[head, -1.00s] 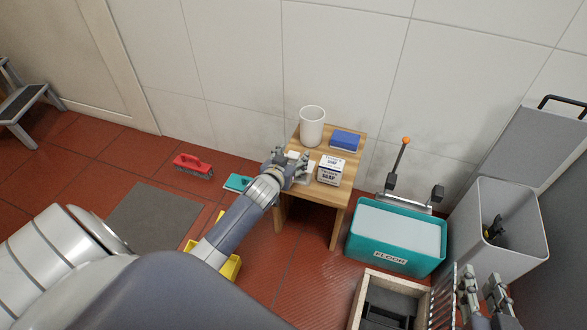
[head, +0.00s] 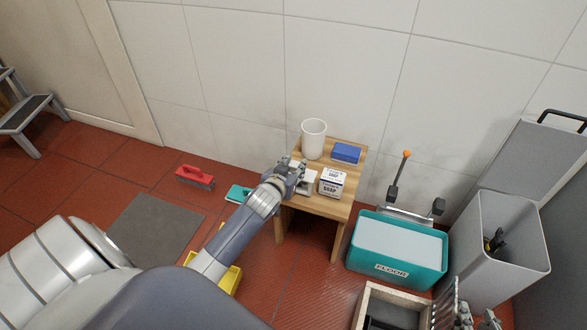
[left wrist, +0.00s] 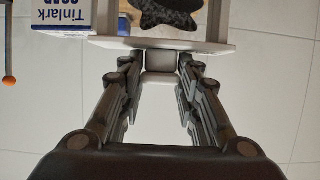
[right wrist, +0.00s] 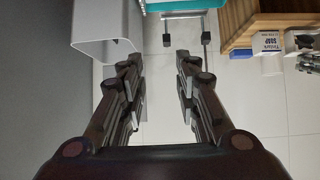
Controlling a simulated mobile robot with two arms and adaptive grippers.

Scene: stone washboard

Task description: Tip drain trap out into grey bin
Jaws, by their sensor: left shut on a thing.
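My left gripper (head: 293,175) is at the front left of the small wooden table. It is shut on the drain trap (head: 309,184), a small pale box. In the left wrist view the fingers (left wrist: 158,62) close on a tab of the trap (left wrist: 215,46), and a dark speckled lump (left wrist: 170,14) shows in it. I cannot tell whether the trap touches the table.
The table (head: 325,206) also holds a white cup (head: 313,138), a blue block (head: 346,153) and a soap box (head: 332,181). A teal FLOOR tub (head: 398,270) stands between table and bin. A wood-rimmed box (head: 363,303) is in front. A red brush (head: 195,177) lies left.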

